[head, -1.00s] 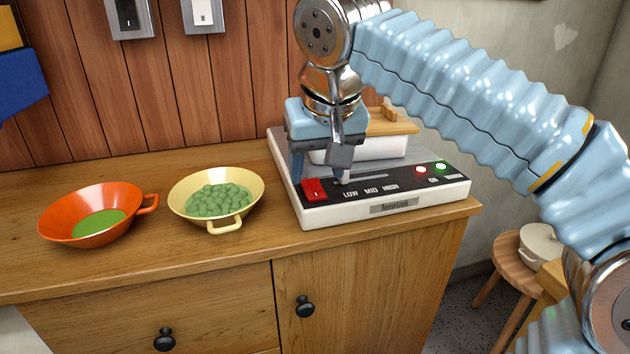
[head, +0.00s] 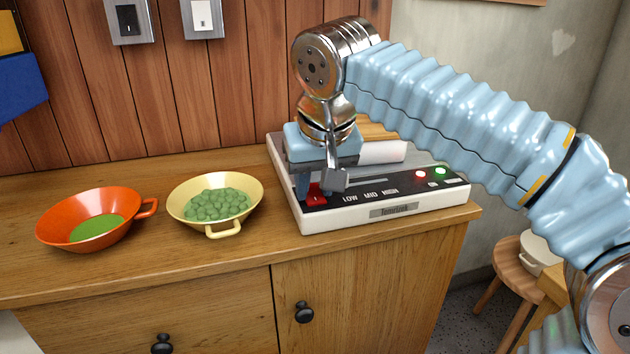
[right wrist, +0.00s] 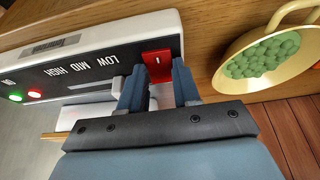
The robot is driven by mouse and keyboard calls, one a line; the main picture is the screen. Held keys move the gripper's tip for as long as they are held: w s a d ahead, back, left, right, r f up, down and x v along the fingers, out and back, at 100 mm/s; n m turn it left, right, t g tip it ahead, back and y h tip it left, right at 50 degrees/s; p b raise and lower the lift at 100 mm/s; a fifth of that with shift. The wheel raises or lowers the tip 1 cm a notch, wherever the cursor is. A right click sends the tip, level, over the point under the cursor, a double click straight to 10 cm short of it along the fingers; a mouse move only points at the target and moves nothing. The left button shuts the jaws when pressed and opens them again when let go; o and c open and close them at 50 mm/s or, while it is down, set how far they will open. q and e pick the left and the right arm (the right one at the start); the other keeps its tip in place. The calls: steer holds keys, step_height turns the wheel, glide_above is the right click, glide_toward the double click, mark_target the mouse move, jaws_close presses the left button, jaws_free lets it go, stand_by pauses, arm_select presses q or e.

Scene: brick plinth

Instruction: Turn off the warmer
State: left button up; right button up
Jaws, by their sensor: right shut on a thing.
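The warmer (head: 345,215) is a white appliance with a black front panel, at the right end of the wooden counter. Its red rocker switch (head: 317,198) is at the panel's left end, left of the LOW, MID and HIGH marks. It also shows in the right wrist view (right wrist: 157,62). A red light (head: 420,174) and a green light (head: 441,171) are lit on the panel. My right gripper (right wrist: 155,77) points down at the switch, one finger on each side, shut on it. In the head view the gripper partly hides the switch. My left gripper is not in view.
An orange bowl (head: 75,205) and a yellow bowl (head: 215,183) of green pieces stand to the left. Two wall switches (head: 203,15) are above. The front counter strip is clear.

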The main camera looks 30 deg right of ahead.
steer(key=shift+w+r+g+p, duration=0.3)
steer(key=shift+g+p, duration=0.3)
steer(key=shift+p, duration=0.45)
steer(key=shift+w+d+f+g+y+b, duration=0.15)
steer(key=shift+f+g+y+b, duration=0.15)
steer(key=shift+g, duration=0.2)
steer(key=shift+r+g, duration=0.1)
steer(key=shift+g, duration=0.4)
steer(key=o, duration=1.1)
steer(key=shift+c, duration=0.2)
